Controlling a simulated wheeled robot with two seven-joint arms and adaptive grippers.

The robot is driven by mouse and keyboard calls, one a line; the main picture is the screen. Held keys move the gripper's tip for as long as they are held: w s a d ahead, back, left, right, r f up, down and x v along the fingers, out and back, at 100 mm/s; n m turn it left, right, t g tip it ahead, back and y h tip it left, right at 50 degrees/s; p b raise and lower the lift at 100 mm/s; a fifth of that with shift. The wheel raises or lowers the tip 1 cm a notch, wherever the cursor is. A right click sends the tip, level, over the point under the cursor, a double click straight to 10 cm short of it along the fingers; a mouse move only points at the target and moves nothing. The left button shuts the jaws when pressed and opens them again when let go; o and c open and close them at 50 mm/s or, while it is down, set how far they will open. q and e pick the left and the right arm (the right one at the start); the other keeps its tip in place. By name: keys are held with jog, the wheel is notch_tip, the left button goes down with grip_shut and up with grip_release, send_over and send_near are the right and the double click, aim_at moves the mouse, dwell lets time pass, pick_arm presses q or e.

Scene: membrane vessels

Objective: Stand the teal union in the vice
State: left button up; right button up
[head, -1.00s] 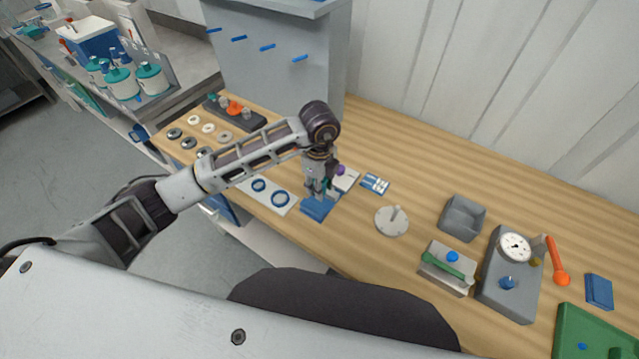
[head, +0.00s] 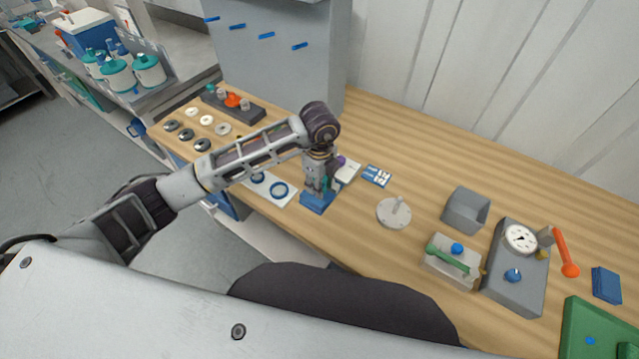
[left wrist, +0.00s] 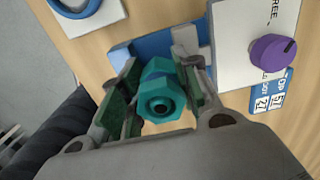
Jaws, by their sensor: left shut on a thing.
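The teal union (left wrist: 158,92) is held between the green-padded fingers of my left gripper (left wrist: 160,95) in the left wrist view. Its open end faces the wrist camera, so it looks roughly upright. The blue vice (left wrist: 150,46) lies behind the union there, partly hidden by it and the fingers. In the head view my left gripper (head: 321,188) points down right at the blue vice (head: 318,204), and only a sliver of teal shows. I cannot tell whether the union touches the vice. My right gripper is not in view.
A white card with a purple knob (left wrist: 272,53) stands close beside the vice. A white plate with blue rings (head: 282,192) lies to the left. A round disc with a post (head: 394,213) and a grey open box (head: 466,209) are to the right.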

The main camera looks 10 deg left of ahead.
pick_arm(q)
jog(key=shift+s+a+f+b, duration=0.1)
jog(key=shift+s+f+b, duration=0.15)
jog(key=shift+f, duration=0.3)
jog(key=shift+s+f+b, duration=0.15)
jog(key=shift+s+f, duration=0.05)
jog(key=shift+f, duration=0.35)
jog(key=o, duration=1)
jog(key=shift+w+f, duration=0.1)
jog(key=shift+o, duration=0.6)
jog(key=shift+w+f, duration=0.15)
jog(key=shift+w, duration=0.15)
jog(key=shift+r, duration=0.3)
notch_tip(320, 180, up, 12)
jog(key=shift+r, duration=0.1)
jog(key=shift+s, duration=0.1)
